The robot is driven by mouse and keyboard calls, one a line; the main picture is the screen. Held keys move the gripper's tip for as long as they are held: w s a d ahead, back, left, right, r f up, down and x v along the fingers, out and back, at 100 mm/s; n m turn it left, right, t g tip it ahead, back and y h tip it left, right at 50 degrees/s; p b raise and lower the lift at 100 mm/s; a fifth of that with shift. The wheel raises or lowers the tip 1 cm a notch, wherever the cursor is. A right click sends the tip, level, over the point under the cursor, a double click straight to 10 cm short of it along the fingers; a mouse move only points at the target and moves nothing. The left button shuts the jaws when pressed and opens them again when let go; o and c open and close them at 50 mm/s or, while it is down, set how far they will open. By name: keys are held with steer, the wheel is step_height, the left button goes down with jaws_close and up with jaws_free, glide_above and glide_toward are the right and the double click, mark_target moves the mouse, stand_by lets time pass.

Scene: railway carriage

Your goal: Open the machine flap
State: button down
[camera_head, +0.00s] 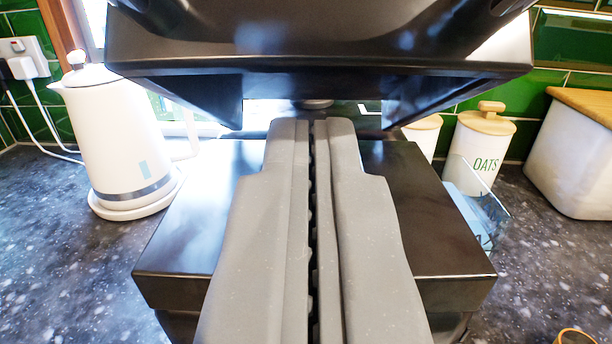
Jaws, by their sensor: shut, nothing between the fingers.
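A dark glossy machine stands straight ahead on the worktop. Its upper part (320,50) overhangs at the top of the view, and its flat lower part (205,225) lies below. An open gap shows between the two. My grey gripper (312,128) is shut and empty, its fingers pointing forward over the lower part with the tips at the gap, under the upper part. I cannot tell whether the fingertips touch the machine. Which piece is the flap is not clear from this view. The gripper hides the middle of the lower part.
A white kettle (118,135) stands close on the left, with a wall socket (25,58) behind. An oats jar (482,150), a clear glass-like object (478,210) and a white bin with a wooden lid (575,155) stand on the right. The speckled worktop (65,250) is clear at front left.

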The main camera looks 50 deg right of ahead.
steer(key=shift+x, duration=1.5)
steer(key=shift+w+d+r+b, duration=0.25)
steer(key=shift+d+r+b, duration=0.1)
steer(key=shift+r+b, duration=0.15)
steer(key=shift+w+d+r+b, duration=0.3)
steer(key=shift+w+d+r, duration=0.05)
steer(key=shift+w+d, duration=0.15)
steer(key=shift+w+d+r+p, duration=0.1)
steer(key=shift+d+r+p, duration=0.15)
steer(key=shift+p, duration=0.25)
steer(key=shift+w+d+r+p, duration=0.35)
steer(key=shift+w+d+p, duration=0.2)
steer(key=shift+p, duration=0.2)
steer(key=shift+w+d+r+p, duration=0.1)
steer(key=shift+w+r+p, duration=0.05)
steer(key=shift+r+p, duration=0.7)
steer(key=shift+w+d, duration=0.2)
steer(key=shift+d, duration=0.05)
steer(key=shift+s+a, duration=0.1)
steer(key=shift+a, duration=0.05)
